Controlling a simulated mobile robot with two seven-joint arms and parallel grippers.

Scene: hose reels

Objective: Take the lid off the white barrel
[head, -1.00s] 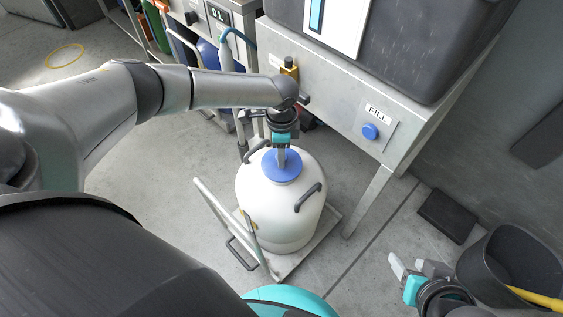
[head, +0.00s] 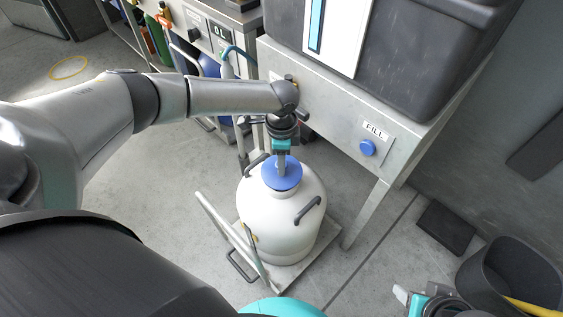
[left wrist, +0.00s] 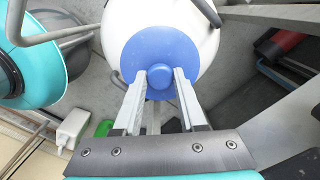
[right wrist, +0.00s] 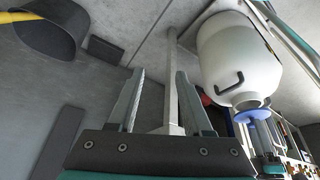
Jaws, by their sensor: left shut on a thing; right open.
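The white barrel (head: 285,228) stands upright on a low trolley (head: 305,268). Its blue lid (head: 270,178) is lifted a little above the barrel's neck, which shows below it. My left gripper (head: 282,168) comes from above and is shut on the lid's knob; in the left wrist view the knob (left wrist: 160,78) sits between the two fingers. The right wrist view shows the lid (right wrist: 253,115) just off the neck of the barrel (right wrist: 235,62). My right gripper (right wrist: 160,74) is open and empty, away from the barrel, at the lower right of the head view (head: 408,295).
A metal stand with a FILL label and blue button (head: 367,148) rises close behind the barrel. A dark bin (head: 510,270) with something yellow in it stands at the right. The trolley's handle (head: 222,228) rises left of the barrel.

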